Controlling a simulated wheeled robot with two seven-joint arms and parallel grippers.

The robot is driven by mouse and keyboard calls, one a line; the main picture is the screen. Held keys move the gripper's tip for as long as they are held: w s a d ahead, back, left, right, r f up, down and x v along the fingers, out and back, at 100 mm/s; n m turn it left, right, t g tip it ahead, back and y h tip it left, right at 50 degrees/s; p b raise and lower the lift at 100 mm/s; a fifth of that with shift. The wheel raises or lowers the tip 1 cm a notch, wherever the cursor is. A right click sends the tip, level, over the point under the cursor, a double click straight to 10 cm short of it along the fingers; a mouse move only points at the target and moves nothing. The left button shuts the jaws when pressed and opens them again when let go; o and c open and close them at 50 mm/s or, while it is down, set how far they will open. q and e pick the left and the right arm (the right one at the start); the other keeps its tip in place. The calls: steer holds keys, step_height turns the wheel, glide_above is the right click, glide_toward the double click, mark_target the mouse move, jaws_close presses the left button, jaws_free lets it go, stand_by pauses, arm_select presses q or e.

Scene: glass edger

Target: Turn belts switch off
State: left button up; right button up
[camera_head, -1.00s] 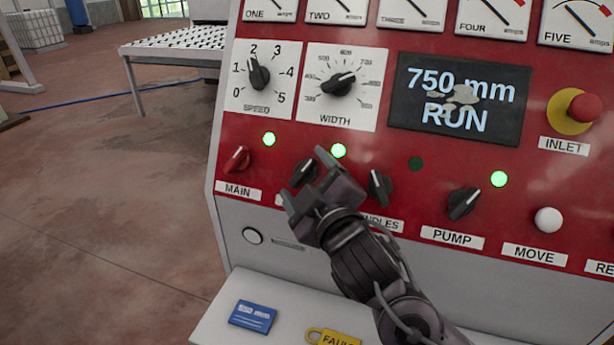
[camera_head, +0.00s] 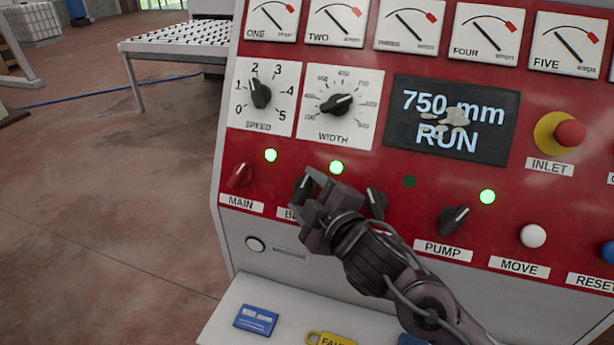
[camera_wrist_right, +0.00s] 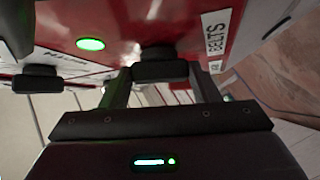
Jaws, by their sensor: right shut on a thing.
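The belts switch, a black rotary knob, shows in the right wrist view (camera_wrist_right: 160,66) between my right gripper's fingers (camera_wrist_right: 161,80). The BELTS label (camera_wrist_right: 218,34) is beside it. In the head view my right gripper (camera_head: 318,196) is at the panel and covers most of the switch and its label, so the knob's angle is hard to tell. The green lamp (camera_head: 336,167) above the switch is lit. It also shows in the wrist view (camera_wrist_right: 90,44). My left gripper is not in view.
The red MAIN switch (camera_head: 239,175) is close on the left, the spindles knob (camera_head: 376,203) close on the right, and the PUMP knob (camera_head: 453,220) further right. The display (camera_head: 450,122) reads 750 mm RUN. A blue card (camera_head: 256,319) and a yellow tag (camera_head: 330,339) lie on the ledge below.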

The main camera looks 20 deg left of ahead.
steer(key=n+g+p, duration=0.1)
steer(key=r+n+g+p, duration=0.1)
steer(key=p, duration=0.1)
steer(key=shift+w+n, duration=0.15)
steer(key=shift+n, duration=0.25)
steer(key=shift+n+g+h+p, duration=0.3)
steer(key=shift+n+g+p, duration=0.1)
steer(key=shift+g+p, duration=0.1)
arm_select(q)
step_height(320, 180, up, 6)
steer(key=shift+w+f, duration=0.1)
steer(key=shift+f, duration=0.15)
arm_select(e)
steer(key=n+g+h, duration=0.1)
steer(key=n, duration=0.1)
steer(key=n+g+h, duration=0.1)
steer(key=n+g, duration=0.1)
steer(key=shift+w+a+r, duration=0.1)
steer(key=shift+w+r, duration=0.05)
steer(key=shift+n+h, duration=0.3)
steer(key=o, duration=1)
